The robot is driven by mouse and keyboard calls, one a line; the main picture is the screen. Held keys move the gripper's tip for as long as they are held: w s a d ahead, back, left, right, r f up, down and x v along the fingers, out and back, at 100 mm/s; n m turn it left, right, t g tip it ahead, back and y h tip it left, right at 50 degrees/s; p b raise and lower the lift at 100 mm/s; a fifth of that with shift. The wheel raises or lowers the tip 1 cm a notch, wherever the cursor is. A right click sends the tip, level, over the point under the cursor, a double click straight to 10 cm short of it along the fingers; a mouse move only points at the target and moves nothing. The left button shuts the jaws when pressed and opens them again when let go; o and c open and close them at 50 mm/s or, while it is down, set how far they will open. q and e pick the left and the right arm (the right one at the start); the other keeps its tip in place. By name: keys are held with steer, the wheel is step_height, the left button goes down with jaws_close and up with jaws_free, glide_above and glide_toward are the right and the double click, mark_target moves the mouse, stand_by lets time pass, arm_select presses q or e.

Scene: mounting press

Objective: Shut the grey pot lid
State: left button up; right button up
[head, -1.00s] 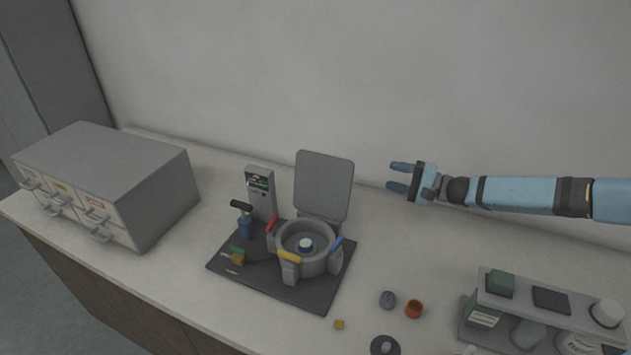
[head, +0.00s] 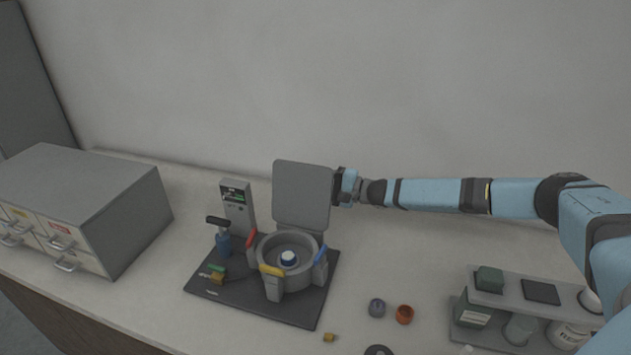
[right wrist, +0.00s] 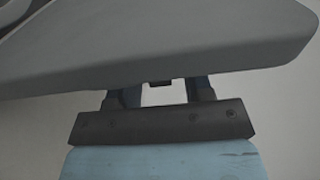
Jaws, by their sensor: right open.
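The grey pot lid (head: 302,195) stands upright, open, at the back of the round grey pot (head: 287,253) on a dark base plate. The pot has red, yellow and blue clamps around its rim and a white-topped blue piece inside. My right gripper (head: 338,187) is at the lid's right edge, its fingers hidden behind the lid in the head view. In the right wrist view the lid (right wrist: 160,45) spans the top and covers the fingertips of the open gripper (right wrist: 159,90). I cannot tell whether they touch the lid. My left gripper is not in view.
A grey drawer cabinet (head: 85,205) stands at the left. A control box (head: 237,207) and a blue-bodied lever (head: 222,240) stand left of the pot. Small cups (head: 404,314) and a loaded shelf (head: 530,296) are at the right front. A wall closes the back.

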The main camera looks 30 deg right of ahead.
steer(key=shift+x, duration=0.8)
jaws_close()
